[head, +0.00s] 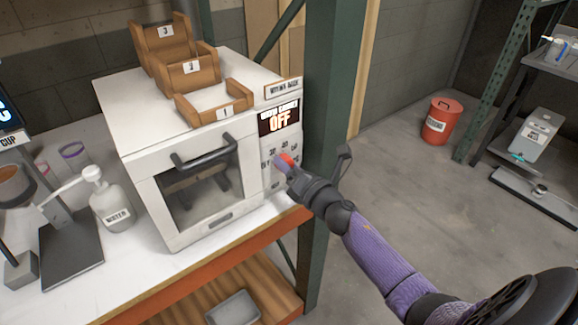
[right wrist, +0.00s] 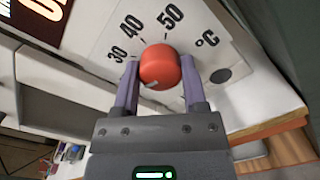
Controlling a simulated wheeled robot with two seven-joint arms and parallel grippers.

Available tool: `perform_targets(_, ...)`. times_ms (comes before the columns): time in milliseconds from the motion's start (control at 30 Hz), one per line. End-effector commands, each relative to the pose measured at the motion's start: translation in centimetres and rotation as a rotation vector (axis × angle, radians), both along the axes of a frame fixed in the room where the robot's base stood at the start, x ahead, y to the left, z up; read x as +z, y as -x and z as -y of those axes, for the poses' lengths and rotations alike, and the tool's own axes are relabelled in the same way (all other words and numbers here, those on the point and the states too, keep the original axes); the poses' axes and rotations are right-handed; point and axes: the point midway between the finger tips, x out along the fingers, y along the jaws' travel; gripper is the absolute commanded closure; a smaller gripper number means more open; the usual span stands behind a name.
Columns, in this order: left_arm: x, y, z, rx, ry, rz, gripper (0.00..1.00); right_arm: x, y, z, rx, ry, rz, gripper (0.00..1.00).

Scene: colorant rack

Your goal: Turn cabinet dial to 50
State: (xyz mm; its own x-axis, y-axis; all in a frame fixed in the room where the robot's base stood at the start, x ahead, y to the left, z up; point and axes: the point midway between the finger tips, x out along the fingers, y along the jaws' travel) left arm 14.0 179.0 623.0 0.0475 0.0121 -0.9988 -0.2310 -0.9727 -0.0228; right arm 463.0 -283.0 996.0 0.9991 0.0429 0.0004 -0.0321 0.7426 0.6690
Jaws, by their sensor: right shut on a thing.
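The white cabinet (head: 190,160) stands on the bench with its dark-handled door shut. Its display (head: 279,116) reads OFF in the head view. The red dial (right wrist: 160,64) is on its front panel, with 30, 40 and 50 and a °C sign printed around it. A small pale mark shows at the dial's lower edge in the right wrist view. My right gripper (right wrist: 160,88) is shut on the dial, one purple finger on each side. In the head view the dial (head: 287,158) is partly covered by this gripper (head: 290,166). My left gripper is out of view.
Wooden trays (head: 190,68) numbered 1 to 3 sit on the cabinet top. A white bottle (head: 110,205) labelled WATER stands left of the cabinet. A green post (head: 331,120) rises close beside its right side. A red bin (head: 441,122) stands on the floor beyond.

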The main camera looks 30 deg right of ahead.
Motion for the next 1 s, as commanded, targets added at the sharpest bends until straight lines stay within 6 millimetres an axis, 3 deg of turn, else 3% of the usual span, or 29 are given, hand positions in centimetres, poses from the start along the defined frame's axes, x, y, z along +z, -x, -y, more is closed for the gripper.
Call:
perform_targets(467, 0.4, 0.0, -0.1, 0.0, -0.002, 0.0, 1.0, 0.0, 0.0, 0.0, -0.001, -0.092, -0.009, 1.0)
perform_targets(1000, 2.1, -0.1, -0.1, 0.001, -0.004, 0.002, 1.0, 0.1, 0.0, 0.1, -0.002, -0.571, -0.046, 1.0)
